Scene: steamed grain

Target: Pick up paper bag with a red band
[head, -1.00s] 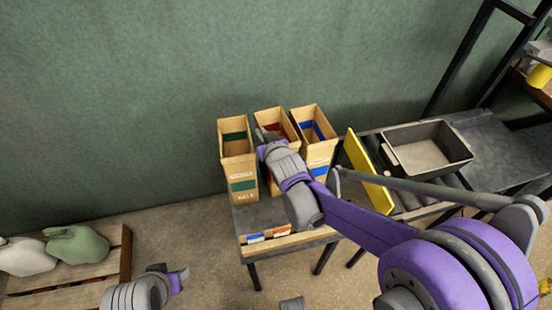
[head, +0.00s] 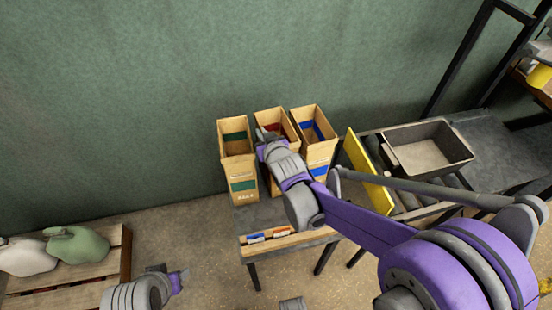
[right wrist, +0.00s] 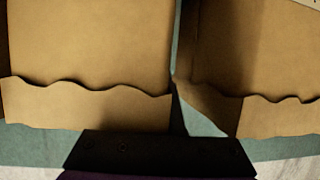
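The paper bag with a red band (head: 272,118) stands upright in the middle of three bags on a small table (head: 262,214). Its red shows inside the open top; my right arm hides most of its front. My right gripper (head: 264,136) is at the near left part of this bag's rim. Whether it touches or grips the paper is unclear. In the right wrist view, two open bags with wavy rims fill the picture, and a dark part of my gripper shows at the bottom. My left gripper (head: 178,280) is low at the left, away from the bags, its fingers unclear.
A green-band bag (head: 238,165) stands close on the left and a blue-band bag (head: 318,150) on the right. A yellow panel (head: 368,172) and a grey bin (head: 430,150) are further right. A pallet with sacks (head: 78,245) lies at lower left.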

